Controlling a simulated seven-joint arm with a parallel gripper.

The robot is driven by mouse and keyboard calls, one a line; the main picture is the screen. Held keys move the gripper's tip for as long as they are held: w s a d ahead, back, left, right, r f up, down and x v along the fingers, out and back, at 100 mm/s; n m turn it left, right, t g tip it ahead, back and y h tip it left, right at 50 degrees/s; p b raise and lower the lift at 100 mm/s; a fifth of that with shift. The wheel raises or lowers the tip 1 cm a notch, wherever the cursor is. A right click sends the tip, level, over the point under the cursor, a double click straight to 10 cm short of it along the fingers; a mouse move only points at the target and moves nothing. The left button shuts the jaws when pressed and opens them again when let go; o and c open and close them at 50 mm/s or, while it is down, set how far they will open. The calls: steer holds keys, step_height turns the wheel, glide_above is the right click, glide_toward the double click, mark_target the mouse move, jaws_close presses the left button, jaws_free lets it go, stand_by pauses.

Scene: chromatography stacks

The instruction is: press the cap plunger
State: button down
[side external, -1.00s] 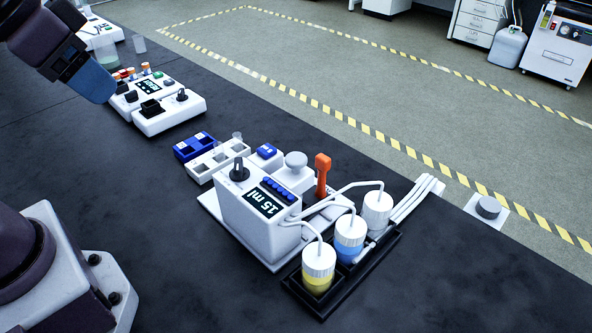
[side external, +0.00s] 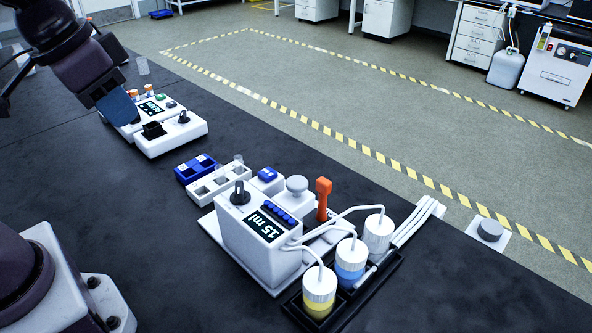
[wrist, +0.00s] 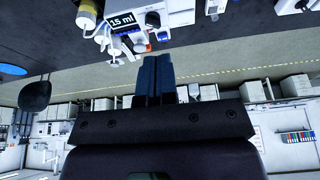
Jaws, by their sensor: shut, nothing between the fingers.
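A white dispenser (side external: 262,245) with a "15 ml" display stands mid-bench; its display side (wrist: 125,20) also shows at the top of the wrist view. A pale grey, round-topped knob (side external: 297,186) stands upright on it, beside an orange lever (side external: 323,198). A flat grey round button (side external: 489,230) sits on a white plate at the bench's right edge. I cannot tell which of these is the cap plunger. My gripper (side external: 122,108) is shut and empty at upper left, well away from both, overlapping a second white device in the picture. Its blue fingers (wrist: 155,78) are together in the wrist view.
Yellow-, blue- and white-marked bottles (side external: 319,288) with tubes stand in a black tray (side external: 345,308) in front of the dispenser. A blue block (side external: 195,170) and a white rack (side external: 217,182) lie behind it. The second device (side external: 172,138) stands farther back.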

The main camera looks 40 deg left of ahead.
steer(key=w+d+f+g, duration=0.1)
steer(key=w+d+g, duration=0.15)
steer(key=w, duration=0.65)
steer(key=g, duration=0.1)
glide_above(296, 181)
steer(key=f, duration=0.2)
steer(key=shift+a+r+n+h, duration=0.2)
steer(key=shift+a+n+h, duration=0.1)
steer(key=shift+a, duration=0.2)
steer(key=shift+g, duration=0.25)
steer(key=shift+f, duration=0.1)
steer(key=f, duration=1.4)
steer(key=shift+d, duration=0.4)
